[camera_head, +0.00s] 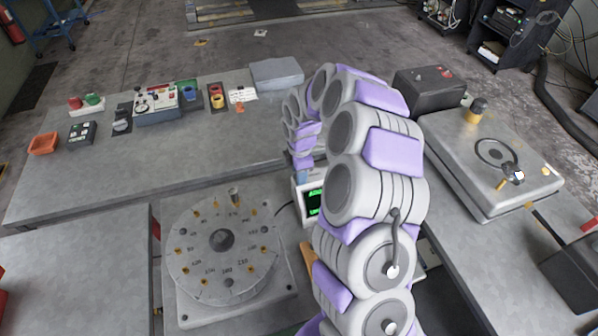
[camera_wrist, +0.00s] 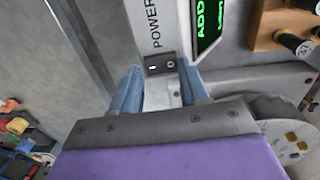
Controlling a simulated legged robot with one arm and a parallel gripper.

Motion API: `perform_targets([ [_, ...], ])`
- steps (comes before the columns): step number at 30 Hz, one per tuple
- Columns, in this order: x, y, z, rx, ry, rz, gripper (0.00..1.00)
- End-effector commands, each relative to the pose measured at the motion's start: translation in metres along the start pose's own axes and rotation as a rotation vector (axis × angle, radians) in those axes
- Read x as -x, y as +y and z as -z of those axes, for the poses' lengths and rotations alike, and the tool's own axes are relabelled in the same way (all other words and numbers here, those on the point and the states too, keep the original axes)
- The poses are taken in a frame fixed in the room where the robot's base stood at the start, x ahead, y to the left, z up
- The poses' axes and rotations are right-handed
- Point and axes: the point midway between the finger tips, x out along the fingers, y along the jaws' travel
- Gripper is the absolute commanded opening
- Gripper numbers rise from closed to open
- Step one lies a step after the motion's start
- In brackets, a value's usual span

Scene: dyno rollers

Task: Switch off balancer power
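The balancer (camera_head: 298,190) is a light box with a green-lit screen (camera_head: 314,202), partly hidden behind my arm in the head view. In the wrist view its pale panel (camera_wrist: 151,12) carries the label "POWER", and the screen (camera_wrist: 208,22) is lit with green text. A small dark power switch (camera_wrist: 160,65) sits below the label. My gripper (camera_wrist: 160,76) has its two blue fingers apart, one on each side of the switch, with nothing between them. I cannot tell whether either finger touches the panel. In the head view my gripper (camera_head: 302,174) is just above the balancer.
A round dial plate (camera_head: 205,222) is left of the balancer. A wooden block with dark knobs (camera_wrist: 268,25) stands beside the balancer. Control boxes (camera_head: 157,104) and an orange tray (camera_head: 43,144) line the back left. A metal case (camera_head: 470,150) is right. The left tabletop (camera_head: 75,265) is bare.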

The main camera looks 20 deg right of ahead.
Motion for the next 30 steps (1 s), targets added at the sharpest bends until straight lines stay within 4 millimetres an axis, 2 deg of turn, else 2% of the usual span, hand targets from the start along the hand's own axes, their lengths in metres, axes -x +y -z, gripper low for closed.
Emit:
perform_targets([
  [1, 0.0, 0.0, 0.0, 0.0, 0.0, 0.001, 0.49],
  [6, 0.0, -0.002, 0.0, 0.0, 0.0, 0.002, 0.64],
  [13, 0.001, -0.002, 0.0, 0.0, 0.0, 0.004, 0.64],
  [17, 0.009, -0.002, 0.0, 0.0, 0.0, 0.004, 0.64],
  [20, 0.025, -0.002, 0.0, 0.0, 0.0, 0.003, 0.64],
  [30, 0.1, 0.0, 0.001, 0.002, 0.001, 0.001, 0.64],
])
